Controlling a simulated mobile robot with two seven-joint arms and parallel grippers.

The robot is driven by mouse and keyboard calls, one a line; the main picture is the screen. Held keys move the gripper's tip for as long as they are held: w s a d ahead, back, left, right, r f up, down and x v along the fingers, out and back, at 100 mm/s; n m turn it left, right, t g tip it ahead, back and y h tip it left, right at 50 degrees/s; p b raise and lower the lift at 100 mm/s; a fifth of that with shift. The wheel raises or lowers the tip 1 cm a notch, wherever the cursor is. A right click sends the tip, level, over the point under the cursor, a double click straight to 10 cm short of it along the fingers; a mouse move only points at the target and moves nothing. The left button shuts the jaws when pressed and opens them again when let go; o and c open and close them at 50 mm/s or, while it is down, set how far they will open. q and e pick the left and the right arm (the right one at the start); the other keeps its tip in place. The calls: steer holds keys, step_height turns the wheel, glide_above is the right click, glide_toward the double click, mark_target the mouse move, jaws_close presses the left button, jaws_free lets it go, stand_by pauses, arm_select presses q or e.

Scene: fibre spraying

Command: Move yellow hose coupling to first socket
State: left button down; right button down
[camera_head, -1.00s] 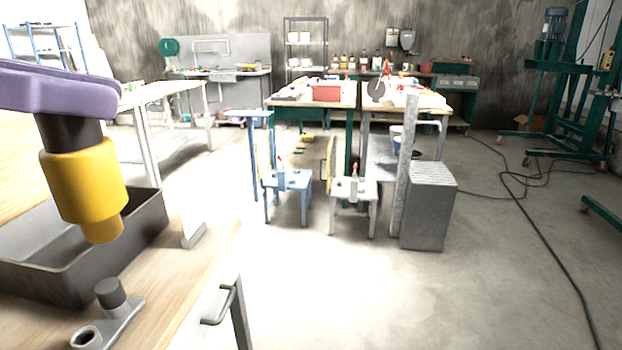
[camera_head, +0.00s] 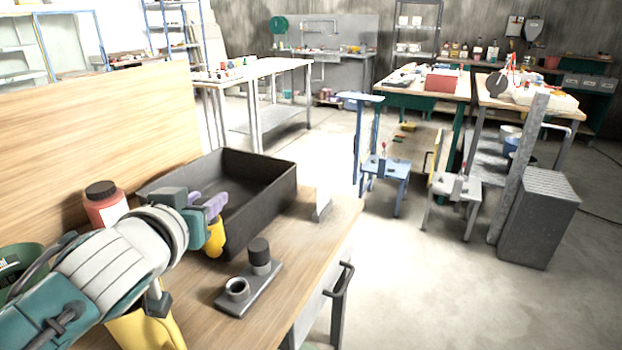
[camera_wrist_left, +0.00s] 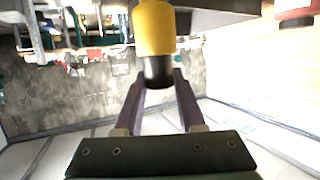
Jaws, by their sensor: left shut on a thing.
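The yellow hose coupling (camera_head: 215,238) hangs upright beneath the purple fingers of my left gripper (camera_head: 207,204). The gripper is shut on its dark upper neck. The wrist view shows the coupling's yellow body (camera_wrist_left: 154,28) and its black neck between the fingers (camera_wrist_left: 158,76). A grey socket plate (camera_head: 236,303) lies on the wooden bench. It has an open round socket (camera_head: 237,288) and a second post filled or capped in dark material (camera_head: 259,252). The coupling is to the left of and behind the sockets, apart from them. My right gripper is not in view.
A black open bin (camera_head: 272,207) stands behind the coupling. A red bottle with a dark lid (camera_head: 105,206) is at the left. A small grey angled bracket (camera_head: 322,206) sits near the bench's right edge. Bare bench top surrounds the socket plate.

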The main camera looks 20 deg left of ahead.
arm_select(q)
steer(key=d, duration=0.1)
steer(key=w+d, duration=0.1)
steer(key=shift+d+f, duration=0.15)
steer(key=shift+d, duration=0.2)
steer(key=shift+s, duration=0.1)
step_height(320, 180, down, 6)
steer(key=b, duration=0.6)
steer(key=shift+f+b, duration=1.5)
steer(key=shift+b, duration=0.15)
stand_by(1.2)
steer(key=shift+c, duration=2.1)
jaws_free()
